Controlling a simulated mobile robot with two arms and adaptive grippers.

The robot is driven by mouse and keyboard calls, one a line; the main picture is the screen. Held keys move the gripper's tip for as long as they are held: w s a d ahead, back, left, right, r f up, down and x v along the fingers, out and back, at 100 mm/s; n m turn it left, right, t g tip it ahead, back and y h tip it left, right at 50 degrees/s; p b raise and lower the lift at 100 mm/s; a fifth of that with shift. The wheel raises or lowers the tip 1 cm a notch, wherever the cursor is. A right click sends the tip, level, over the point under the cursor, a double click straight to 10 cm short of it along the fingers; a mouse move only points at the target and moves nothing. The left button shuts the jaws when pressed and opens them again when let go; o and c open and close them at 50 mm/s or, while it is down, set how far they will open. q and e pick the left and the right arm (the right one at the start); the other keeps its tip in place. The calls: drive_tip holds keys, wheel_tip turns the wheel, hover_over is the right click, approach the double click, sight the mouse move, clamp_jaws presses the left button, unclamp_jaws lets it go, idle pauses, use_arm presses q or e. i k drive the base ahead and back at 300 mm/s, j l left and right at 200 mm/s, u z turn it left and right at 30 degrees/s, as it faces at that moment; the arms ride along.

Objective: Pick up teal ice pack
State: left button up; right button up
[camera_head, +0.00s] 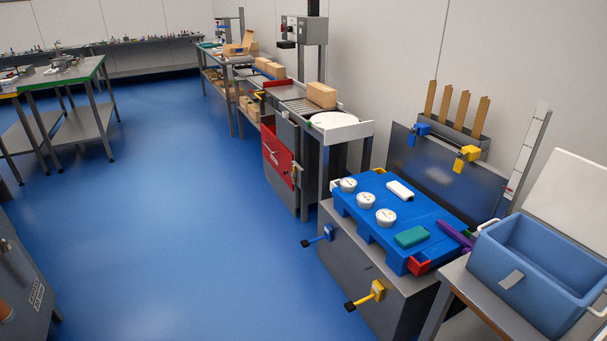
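The teal ice pack (411,237) lies flat near the front right of the blue slotted board (380,220) on a grey metal station. White round tubs (365,200) stand in a row to its left, and a white block (400,191) lies behind it. A purple bar (455,236) lies to its right and a red corner piece (419,267) is just in front. Nothing covers the ice pack. Neither of my grippers is in view.
An open blue bin (540,262) stands on a small table at the right, close to the board. Blue and yellow clamps (377,290) stick out from the station's front. A roller conveyor (300,105) with boxes is behind. The blue floor (190,220) at left is clear.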

sight(411, 238)
drive_tip(key=i+z, duration=0.25)
drive_tip(key=i, duration=0.15)
drive_tip(key=i+j+z, duration=0.2)
drive_tip(key=i, duration=0.15)
drive_tip(key=i+j+z, duration=0.25)
drive_tip(key=i, duration=0.15)
